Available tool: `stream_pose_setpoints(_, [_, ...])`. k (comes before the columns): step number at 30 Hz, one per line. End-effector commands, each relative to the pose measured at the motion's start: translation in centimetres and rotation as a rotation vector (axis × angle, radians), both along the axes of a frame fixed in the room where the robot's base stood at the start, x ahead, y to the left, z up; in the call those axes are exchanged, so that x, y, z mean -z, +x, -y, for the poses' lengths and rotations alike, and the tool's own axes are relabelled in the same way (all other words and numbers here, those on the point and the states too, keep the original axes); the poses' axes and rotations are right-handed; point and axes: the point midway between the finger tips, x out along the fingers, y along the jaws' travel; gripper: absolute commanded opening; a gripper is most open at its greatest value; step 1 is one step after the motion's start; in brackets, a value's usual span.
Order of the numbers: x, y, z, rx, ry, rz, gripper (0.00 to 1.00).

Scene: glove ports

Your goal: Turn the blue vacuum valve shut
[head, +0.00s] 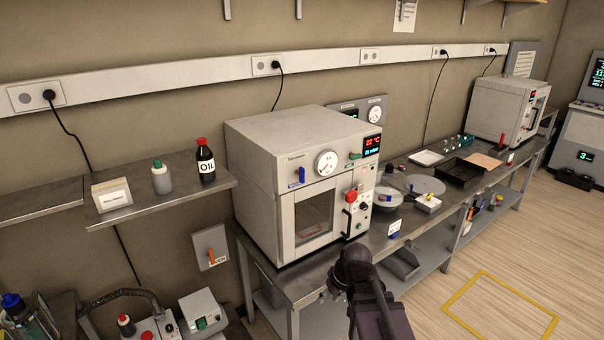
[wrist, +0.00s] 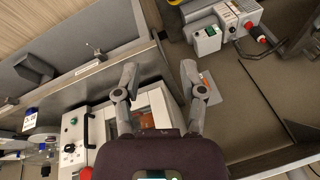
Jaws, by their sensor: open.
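The vacuum oven (head: 262,160) is a light grey box on the steel bench in the head view. The blue vacuum valve (head: 302,175) is a small upright blue handle on its upper front, left of and below the round gauge (head: 327,162). My gripper (wrist: 160,75) is open and empty in the wrist view, its two fingers spread apart. In the head view my dark arm end is in front of the bench, below and right of the valve, clearly apart from it. The oven's window front (wrist: 152,108) shows between and below the fingers in the wrist view. I cannot make out the blue valve there.
A green handle (head: 355,156) and a red knob (head: 351,196) are also on the oven front. A shelf with an oil bottle (head: 205,160) is at the left. A pump (head: 155,328) stands low at the left. The floor at the right is clear.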

Motion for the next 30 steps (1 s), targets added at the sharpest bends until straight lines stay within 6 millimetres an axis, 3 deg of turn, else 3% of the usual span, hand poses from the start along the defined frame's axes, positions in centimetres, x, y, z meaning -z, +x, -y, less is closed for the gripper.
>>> stream_pose_setpoints(7, [-4.2, 5.9, -2.9, -0.165, 0.215, 0.294, 0.53])
stream_pose_setpoints(15, [-10.2, 11.8, -3.8, -0.239, 0.359, 0.659, 0.53])
stream_pose_setpoints(24, [-17.2, 17.6, -1.4, -0.188, 0.393, 1.054, 0.53])
stream_pose_setpoints(30, [-20.3, 20.1, 1.0, -0.112, 0.36, 1.227, 0.53])
